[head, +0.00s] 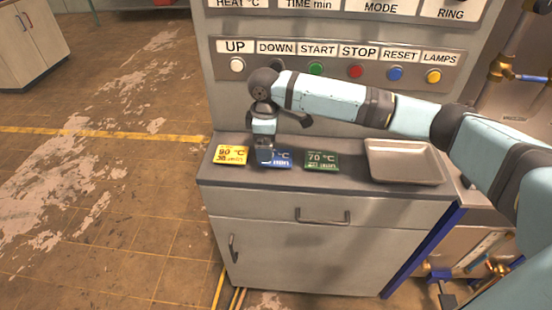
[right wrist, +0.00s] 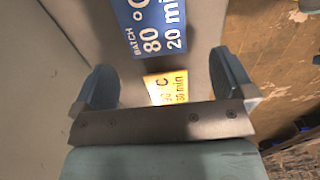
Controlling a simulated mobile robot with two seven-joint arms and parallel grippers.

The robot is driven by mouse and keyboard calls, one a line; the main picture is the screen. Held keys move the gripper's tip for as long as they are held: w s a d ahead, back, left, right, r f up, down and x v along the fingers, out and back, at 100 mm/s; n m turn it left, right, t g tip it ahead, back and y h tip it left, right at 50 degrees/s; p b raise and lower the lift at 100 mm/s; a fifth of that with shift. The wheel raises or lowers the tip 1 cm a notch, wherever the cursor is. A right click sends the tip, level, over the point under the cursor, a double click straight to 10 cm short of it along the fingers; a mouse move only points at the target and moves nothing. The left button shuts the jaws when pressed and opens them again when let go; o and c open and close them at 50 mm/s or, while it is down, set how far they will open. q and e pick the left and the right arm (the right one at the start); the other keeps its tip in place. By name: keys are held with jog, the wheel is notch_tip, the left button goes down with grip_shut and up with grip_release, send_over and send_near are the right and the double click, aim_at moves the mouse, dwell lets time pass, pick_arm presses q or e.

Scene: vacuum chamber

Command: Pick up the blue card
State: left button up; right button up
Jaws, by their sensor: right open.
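The blue card (head: 281,159) lies on the grey counter between the yellow card (head: 232,155) and the green card (head: 321,160). My right gripper (head: 266,157) points down over its left part and hides some of it. In the right wrist view the blue card (right wrist: 152,27) reads 80 and 20 min and is cut off by the top edge. The yellow card (right wrist: 167,88) shows low between the fingers, partly hidden by the gripper body. My left gripper is not in view.
An empty grey tray (head: 405,179) sits at the counter's right end. Behind the counter (head: 345,188) rises a panel with a row of labelled buttons (head: 337,68), close to my right arm. Pipes stand at the right. The floor at left is open.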

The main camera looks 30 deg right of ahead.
aim_at(276, 159)
jog(key=f, duration=0.5)
jog(key=shift+d+f, duration=0.2)
jog(key=shift+d, duration=0.1)
jog(key=c, duration=0.9)
